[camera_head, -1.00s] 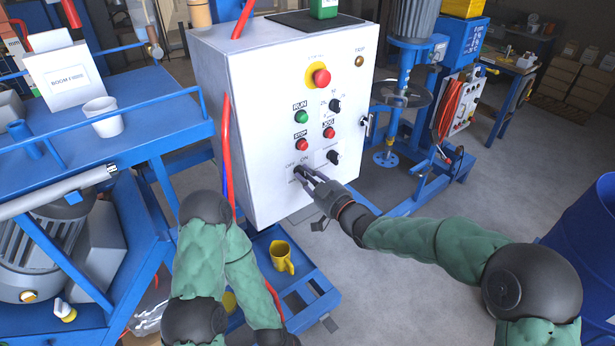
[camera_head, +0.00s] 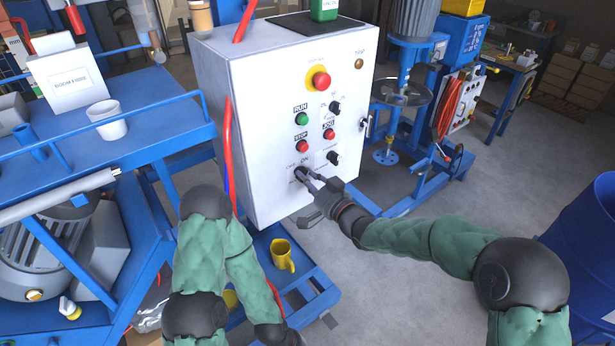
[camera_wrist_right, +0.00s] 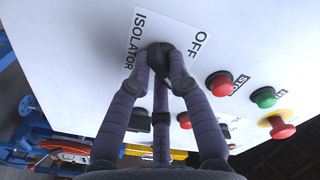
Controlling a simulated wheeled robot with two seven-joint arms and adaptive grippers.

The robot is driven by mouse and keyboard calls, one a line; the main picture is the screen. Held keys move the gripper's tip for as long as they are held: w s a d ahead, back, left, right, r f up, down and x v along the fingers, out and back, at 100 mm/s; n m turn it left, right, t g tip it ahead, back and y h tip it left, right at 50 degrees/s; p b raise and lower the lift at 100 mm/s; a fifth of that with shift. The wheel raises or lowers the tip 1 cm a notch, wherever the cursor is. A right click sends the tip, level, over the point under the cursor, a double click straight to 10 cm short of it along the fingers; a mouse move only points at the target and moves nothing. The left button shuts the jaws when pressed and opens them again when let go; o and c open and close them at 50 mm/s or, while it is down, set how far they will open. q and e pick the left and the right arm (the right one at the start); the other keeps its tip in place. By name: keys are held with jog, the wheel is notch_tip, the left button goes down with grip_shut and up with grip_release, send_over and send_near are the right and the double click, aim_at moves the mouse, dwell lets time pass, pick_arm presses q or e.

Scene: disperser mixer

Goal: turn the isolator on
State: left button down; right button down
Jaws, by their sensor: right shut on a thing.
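The isolator is a black rotary knob (camera_wrist_right: 158,48) low on the white control cabinet (camera_head: 250,90). In the wrist view its white plate reads ISOLATOR and OFF; the fingers cover the rest of the plate. My right gripper (camera_head: 304,175) reaches the knob from the lower right. It is shut on the knob, and its fingers (camera_wrist_right: 160,62) sit around it in the wrist view. The fingers hide much of the knob, so its exact angle is unclear. My left arm is folded low in the head view, and its gripper is out of the picture.
Above the knob are a red stop button (camera_head: 302,146), a green run button (camera_head: 302,118) and a red emergency stop (camera_head: 321,80). A small black selector (camera_head: 332,157) sits close right of my gripper.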

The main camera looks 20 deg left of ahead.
jog(key=shift+m, duration=0.3)
jog(key=c, duration=1.1)
grip_release()
jog(key=shift+c, duration=0.2)
jog(key=shift+d, duration=0.1)
jog(key=v, duration=1.2)
jog(key=shift+f, duration=0.1)
